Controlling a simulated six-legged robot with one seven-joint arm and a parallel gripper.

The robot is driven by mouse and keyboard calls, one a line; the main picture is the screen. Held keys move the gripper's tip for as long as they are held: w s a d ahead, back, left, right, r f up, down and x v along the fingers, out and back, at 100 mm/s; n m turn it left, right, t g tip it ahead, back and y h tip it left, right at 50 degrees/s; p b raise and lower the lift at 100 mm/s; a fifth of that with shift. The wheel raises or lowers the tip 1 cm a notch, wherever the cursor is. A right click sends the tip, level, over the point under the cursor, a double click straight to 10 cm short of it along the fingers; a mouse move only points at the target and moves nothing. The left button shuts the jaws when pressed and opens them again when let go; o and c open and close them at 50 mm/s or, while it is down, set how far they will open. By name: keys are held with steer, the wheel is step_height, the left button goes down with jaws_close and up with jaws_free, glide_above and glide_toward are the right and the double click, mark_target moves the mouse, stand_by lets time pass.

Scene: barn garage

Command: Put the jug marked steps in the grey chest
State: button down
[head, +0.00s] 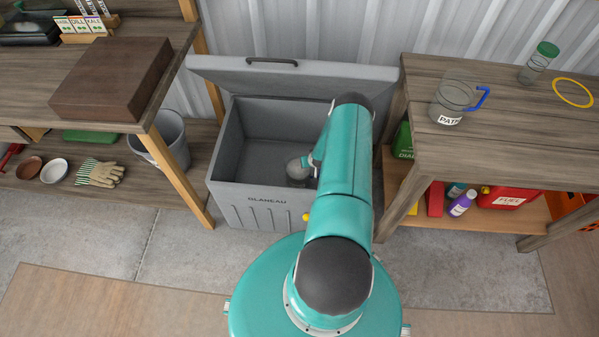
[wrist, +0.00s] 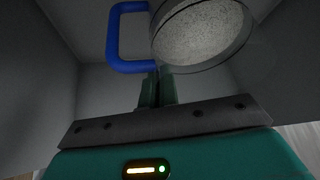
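The grey chest (head: 262,200) stands open against the wall, its lid (head: 290,75) raised behind it. My arm reaches into it from the front. A clear jug (wrist: 205,38) with a blue handle (wrist: 115,38) shows in the wrist view, inside the chest. My gripper (wrist: 157,80) has its fingers close together at the jug's near side, by the handle, and looks shut on it. In the head view a rounded grey shape low in the chest may be this jug; my arm partly hides it. No label shows on it.
Another clear jug marked PATH (head: 452,100), with a blue handle, stands on the right bench (head: 500,150) near a green-capped jar (head: 538,63) and a yellow ring (head: 572,92). A grey bucket (head: 162,143) and the left bench's post (head: 180,180) flank the chest.

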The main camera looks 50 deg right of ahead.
mark_target(310, 173)
steer(key=shift+w+f, duration=0.1)
steer(key=shift+f, duration=4.6)
steer(key=c, duration=1.6)
jaws_free()
steer(key=shift+c, duration=0.2)
steer(key=shift+r, duration=0.3)
steer(key=v, duration=0.7)
steer(key=shift+a, duration=0.1)
